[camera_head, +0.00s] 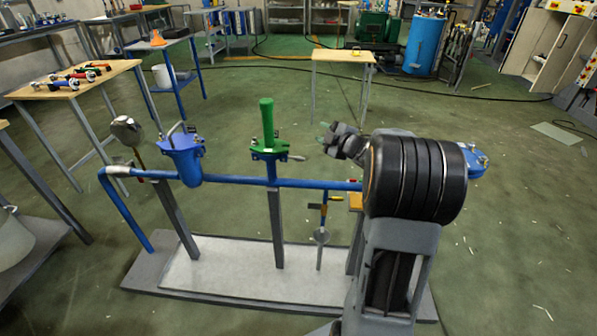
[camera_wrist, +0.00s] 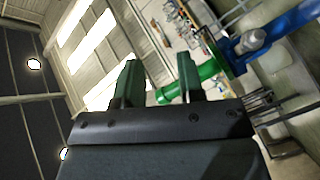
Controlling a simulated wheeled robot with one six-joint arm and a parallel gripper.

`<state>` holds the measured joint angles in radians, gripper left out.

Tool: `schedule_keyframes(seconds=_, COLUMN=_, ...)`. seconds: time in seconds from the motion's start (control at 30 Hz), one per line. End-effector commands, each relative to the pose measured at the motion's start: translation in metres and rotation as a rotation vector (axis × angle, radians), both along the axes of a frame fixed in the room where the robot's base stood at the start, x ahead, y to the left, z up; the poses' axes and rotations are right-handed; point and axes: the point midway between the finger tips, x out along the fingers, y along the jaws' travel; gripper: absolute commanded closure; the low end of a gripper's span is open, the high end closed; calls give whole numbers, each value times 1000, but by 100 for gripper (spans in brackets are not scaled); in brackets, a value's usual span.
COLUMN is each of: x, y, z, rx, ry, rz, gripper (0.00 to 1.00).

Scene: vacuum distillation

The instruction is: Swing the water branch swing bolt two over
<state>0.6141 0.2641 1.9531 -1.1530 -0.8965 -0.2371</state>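A blue pipe rig stands on a grey base. Its middle branch carries a green flange (camera_head: 269,150) with a green upright cylinder (camera_head: 266,120). A silver bolt (camera_head: 292,157) sticks out to the right of that flange. I cannot tell which bolt is swing bolt two. My gripper (camera_head: 324,138) is right of the green cylinder and apart from it. In the wrist view its two green fingers (camera_wrist: 159,84) are apart, with nothing seen held between them. The green cylinder (camera_wrist: 203,72) shows beyond the fingers there.
A blue branch vessel (camera_head: 184,160) is left on the same pipe (camera_head: 230,180). Another blue flange (camera_head: 478,163) shows right of my arm. A wooden table (camera_head: 343,56) stands behind. A side table (camera_head: 75,80) with coloured valves is at the left. Open floor lies between.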

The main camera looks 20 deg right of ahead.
Motion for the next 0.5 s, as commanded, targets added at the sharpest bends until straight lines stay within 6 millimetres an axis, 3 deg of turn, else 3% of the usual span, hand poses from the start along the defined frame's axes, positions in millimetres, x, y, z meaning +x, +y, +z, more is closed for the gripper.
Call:
schedule_keyframes(seconds=0.03, x=-3, y=-9, z=-26, rx=-21, ry=-24, rz=82, gripper=65)
schedule_keyframes(seconds=0.2, x=-27, y=-17, z=-65, rx=-55, ry=-98, rz=352, gripper=65)
schedule_keyframes(seconds=0.5, x=-60, y=-23, z=-95, rx=-35, ry=-154, rz=576, gripper=65)
